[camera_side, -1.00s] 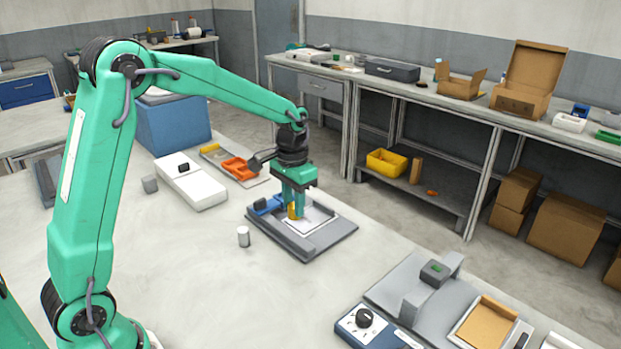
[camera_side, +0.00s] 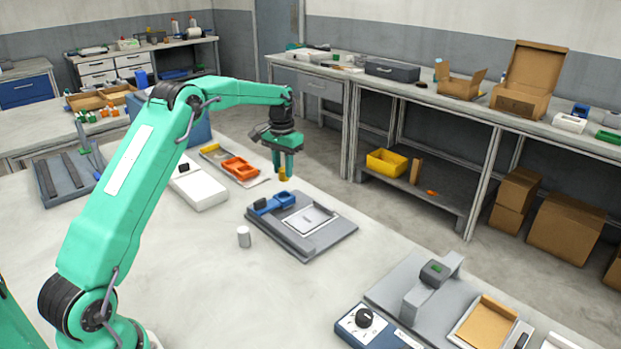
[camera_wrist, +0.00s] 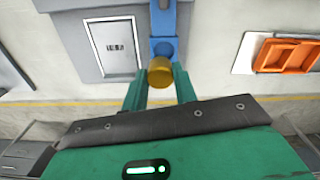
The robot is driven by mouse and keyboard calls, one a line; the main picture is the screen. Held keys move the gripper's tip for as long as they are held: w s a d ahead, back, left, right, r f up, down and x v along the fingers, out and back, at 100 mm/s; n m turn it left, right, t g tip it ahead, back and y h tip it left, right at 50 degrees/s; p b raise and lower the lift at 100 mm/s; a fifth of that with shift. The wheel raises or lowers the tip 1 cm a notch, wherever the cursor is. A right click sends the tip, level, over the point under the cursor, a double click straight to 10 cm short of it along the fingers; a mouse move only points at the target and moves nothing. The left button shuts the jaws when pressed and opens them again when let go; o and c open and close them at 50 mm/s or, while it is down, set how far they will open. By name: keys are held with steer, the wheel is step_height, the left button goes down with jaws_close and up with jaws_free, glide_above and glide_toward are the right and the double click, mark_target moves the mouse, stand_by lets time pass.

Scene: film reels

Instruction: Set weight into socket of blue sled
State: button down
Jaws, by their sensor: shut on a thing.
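My gripper (camera_side: 284,176) is shut on a brass-coloured weight (camera_side: 283,173), a short cylinder held between the fingertips. In the side view the weight hangs above and behind the grey fixture plate. The blue sled (camera_side: 272,203) sits on the left part of that plate, below the gripper. In the wrist view the weight (camera_wrist: 159,72) appears in front of the near end of the blue sled (camera_wrist: 163,22) and covers part of it.
The grey fixture plate (camera_side: 338,232) carries a pale panel (camera_side: 310,219). An orange tray (camera_side: 240,168) lies behind to the left.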

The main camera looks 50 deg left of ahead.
mark_target(282, 168)
steer(key=shift+w+a, duration=0.1)
steer(key=shift+a, duration=0.25)
steer(key=shift+f, duration=0.2)
steer(key=shift+f, duration=2.75)
steer(key=shift+f, duration=0.6)
steer(key=c, duration=1.4)
jaws_free()
steer(key=shift+r, duration=0.15)
steer(key=shift+r, duration=5.35)
